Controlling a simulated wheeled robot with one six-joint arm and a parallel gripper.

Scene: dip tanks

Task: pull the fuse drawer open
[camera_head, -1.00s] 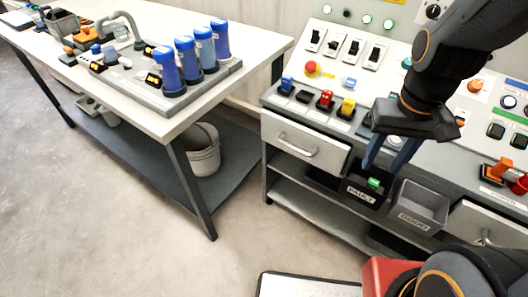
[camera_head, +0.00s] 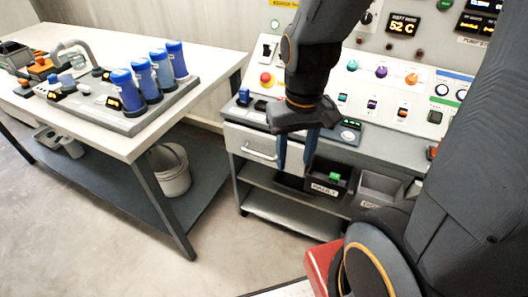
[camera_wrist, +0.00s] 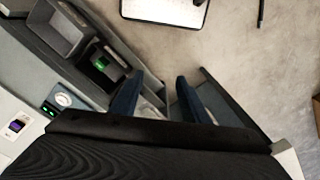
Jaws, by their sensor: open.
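A pale drawer (camera_head: 238,142) with a bar handle (camera_head: 261,152) is at the left end of the control console. Its front looks flush with the console, and I see no label on it. My gripper (camera_head: 295,165) points down with its two blue fingers apart and empty. In the head view it overlaps the drawer's right end, right of the handle; I cannot tell how far in front it is. In the wrist view, my gripper (camera_wrist: 158,95) is open, with shelf and floor showing between its fingers. I cannot make out the handle there.
A dark bin (camera_head: 325,187) with a green item and a grey bin (camera_head: 378,187) hang right of the drawer. A table (camera_head: 120,135) with blue cylinders stands to the left, a bucket (camera_head: 170,170) beneath it.

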